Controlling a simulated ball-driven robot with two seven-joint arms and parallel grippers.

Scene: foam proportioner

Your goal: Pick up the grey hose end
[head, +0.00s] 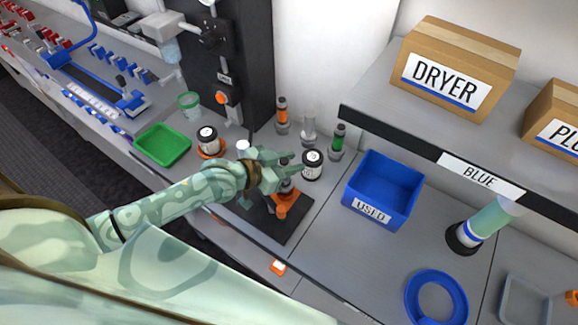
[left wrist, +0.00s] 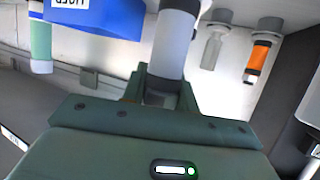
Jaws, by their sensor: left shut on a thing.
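My left gripper (head: 285,170) reaches in from the left over the dark mat, beside a black-and-white jar (head: 312,165). In the left wrist view its two fingers (left wrist: 162,92) are shut around a grey cylindrical piece, the grey hose end (left wrist: 160,98). In the head view my fingers mostly hide the held piece. An orange fitting (head: 284,200) is just below the gripper on the dark mat (head: 265,222). My right gripper is not in view.
A blue bin (head: 383,190) marked USED stands to the right. Bottles with orange (head: 282,112) and green (head: 338,140) bands and a clear bottle (head: 309,130) stand behind. A green tray (head: 163,145) lies left. The counter before the blue bin is clear.

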